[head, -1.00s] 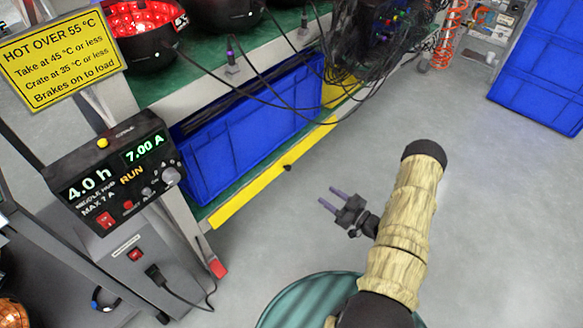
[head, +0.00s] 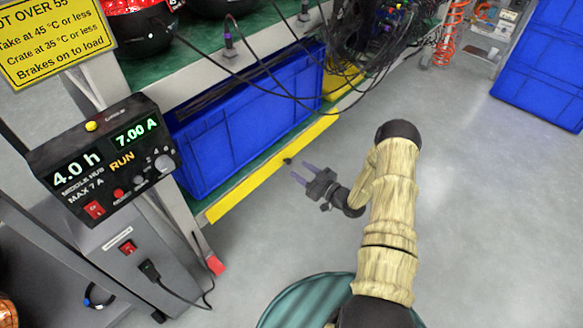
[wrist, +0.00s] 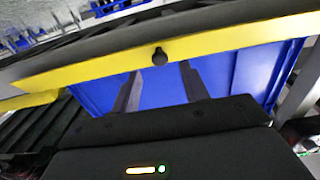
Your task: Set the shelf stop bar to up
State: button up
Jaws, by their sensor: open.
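The yellow shelf stop bar (head: 250,184) runs along the front edge of the lower shelf, low in front of a blue crate. A small dark knob (head: 288,161) sits on the bar. My gripper (head: 298,172) is open and empty, its two fingers pointing at the bar close to the knob. In the wrist view the bar (wrist: 240,38) crosses the picture, and the knob (wrist: 160,56) lies between and just beyond the fingertips (wrist: 160,72). I cannot tell whether the fingers touch the bar; the knob is not gripped.
The blue crate (head: 225,135) stands on the lower shelf behind the bar. Black cables (head: 285,92) hang down in front of the shelf. The floor to the right is clear; blue crates (head: 545,70) stand far right.

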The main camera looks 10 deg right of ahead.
aim_at(289, 163)
jog(key=b+x, duration=0.1)
jog(key=x, duration=0.4)
jog(key=shift+c, duration=0.3)
grip_shut()
